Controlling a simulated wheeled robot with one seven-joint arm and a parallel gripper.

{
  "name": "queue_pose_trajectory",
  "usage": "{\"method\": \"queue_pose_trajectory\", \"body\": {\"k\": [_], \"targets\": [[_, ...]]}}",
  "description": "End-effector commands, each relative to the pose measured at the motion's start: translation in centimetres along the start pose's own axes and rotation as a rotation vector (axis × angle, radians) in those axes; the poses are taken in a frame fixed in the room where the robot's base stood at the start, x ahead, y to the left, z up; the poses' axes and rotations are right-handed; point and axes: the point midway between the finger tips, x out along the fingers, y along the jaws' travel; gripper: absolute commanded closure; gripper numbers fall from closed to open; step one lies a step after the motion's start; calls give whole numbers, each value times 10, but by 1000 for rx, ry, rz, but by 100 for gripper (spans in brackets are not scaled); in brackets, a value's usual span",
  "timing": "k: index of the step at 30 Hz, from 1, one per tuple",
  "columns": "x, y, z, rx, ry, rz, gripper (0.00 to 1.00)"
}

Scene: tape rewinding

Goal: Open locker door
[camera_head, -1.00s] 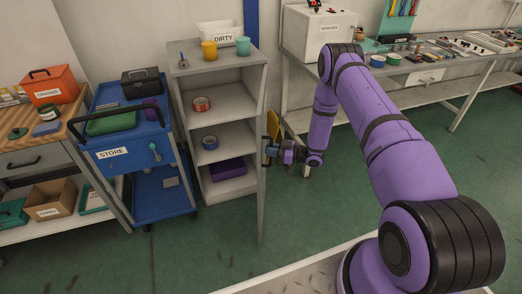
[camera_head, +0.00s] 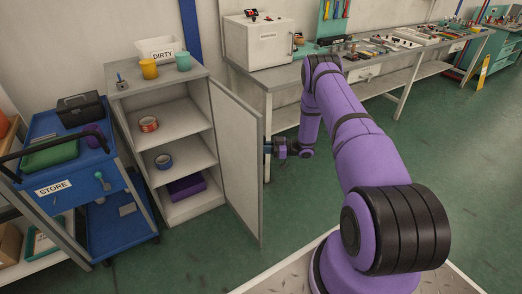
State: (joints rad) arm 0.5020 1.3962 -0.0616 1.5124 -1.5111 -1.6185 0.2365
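The grey locker (camera_head: 190,72) stands left of centre with its front open. Its door (camera_head: 237,150) is hinged on the right side and swung out, with the inner face showing.
A blue STORE cart (camera_head: 85,183) stands close to the locker's left. A white DIRTY bin (camera_head: 160,47) and two cups are on the locker top. A workbench (camera_head: 345,68) with a white box (camera_head: 258,40) runs behind my arm. Green floor (camera_head: 440,150) is clear at right.

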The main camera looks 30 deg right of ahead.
Motion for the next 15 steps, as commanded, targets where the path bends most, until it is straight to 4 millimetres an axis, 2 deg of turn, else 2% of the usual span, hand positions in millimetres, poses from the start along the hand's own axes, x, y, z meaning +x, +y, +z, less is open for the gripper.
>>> {"method": "queue_pose_trajectory", "body": {"k": [8, 9, 12, 15], "targets": [[0, 0, 1, 1, -1, 1, 100], [0, 0, 1, 1, -1, 1, 81], [0, 0, 0, 1, -1, 1, 61], [0, 0, 0, 0, 0, 1, 61]]}}
